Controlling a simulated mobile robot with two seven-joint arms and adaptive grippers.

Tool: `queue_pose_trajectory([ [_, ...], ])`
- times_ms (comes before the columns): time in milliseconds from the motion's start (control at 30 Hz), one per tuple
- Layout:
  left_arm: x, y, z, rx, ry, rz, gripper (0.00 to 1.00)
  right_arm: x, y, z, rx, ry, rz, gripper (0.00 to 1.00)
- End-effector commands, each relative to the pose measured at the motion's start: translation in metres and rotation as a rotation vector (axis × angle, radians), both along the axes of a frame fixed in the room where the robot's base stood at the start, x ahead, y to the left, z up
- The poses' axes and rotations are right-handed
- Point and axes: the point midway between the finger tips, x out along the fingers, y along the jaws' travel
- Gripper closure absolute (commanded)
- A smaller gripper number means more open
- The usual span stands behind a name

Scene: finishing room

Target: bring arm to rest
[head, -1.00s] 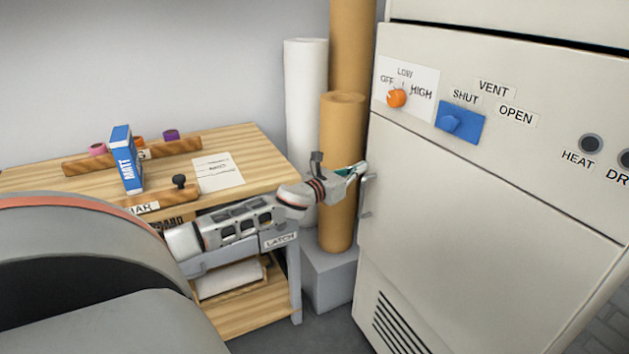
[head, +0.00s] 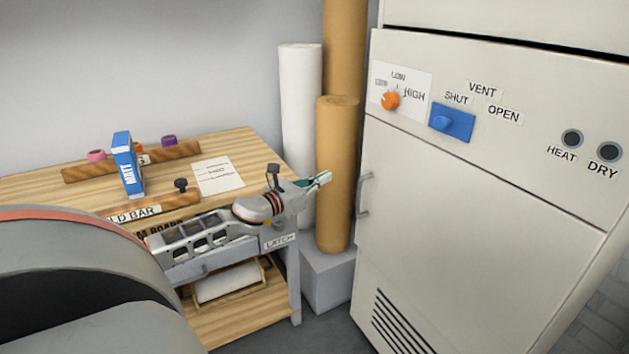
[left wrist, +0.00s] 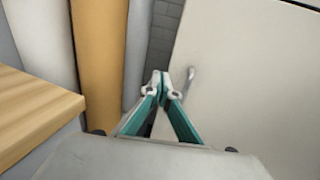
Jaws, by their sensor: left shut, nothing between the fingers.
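My left gripper (head: 322,179) is shut and empty. In the head view it is in front of the tan paper roll, beyond the right edge of the wooden bench (head: 262,150), pointing right. Its fingers also show closed at the centre of the left wrist view (left wrist: 161,82). A gap separates the fingertips from the handle (head: 364,195) of the pale cabinet (head: 470,190); the handle also shows just right of the fingers in the left wrist view (left wrist: 189,78). The left arm extends over the bench's front edge. My right gripper is not in view.
A blue-and-white box (head: 127,165) stands on the bench near coloured rolls (head: 97,156) and a paper sheet (head: 217,176). A tan roll (head: 337,220) and a white roll (head: 299,110) stand beside the bench. The cabinet carries an orange knob (head: 390,100) and a blue vent slider (head: 451,122).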

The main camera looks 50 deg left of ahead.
Motion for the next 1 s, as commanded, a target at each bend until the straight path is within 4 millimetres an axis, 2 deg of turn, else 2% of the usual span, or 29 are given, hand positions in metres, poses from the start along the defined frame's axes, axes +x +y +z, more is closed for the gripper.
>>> queue_pose_trajectory([
  [233, -0.019, 0.005, 0.000, -0.001, -0.001, 0.000, 1.00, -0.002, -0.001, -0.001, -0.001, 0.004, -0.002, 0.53],
  [667, -0.026, 0.002, -0.005, -0.037, 0.006, -0.001, 1.00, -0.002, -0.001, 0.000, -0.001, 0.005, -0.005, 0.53],
  [767, -0.037, -0.014, -0.025, -0.184, 0.031, 0.004, 1.00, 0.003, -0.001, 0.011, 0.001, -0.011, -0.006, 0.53],
  [867, -0.060, -0.044, -0.061, -0.460, 0.080, 0.018, 1.00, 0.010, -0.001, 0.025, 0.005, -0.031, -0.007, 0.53],
  [1000, -0.108, -0.103, -0.121, -0.945, 0.173, 0.080, 1.00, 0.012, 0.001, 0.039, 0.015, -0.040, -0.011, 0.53],
])
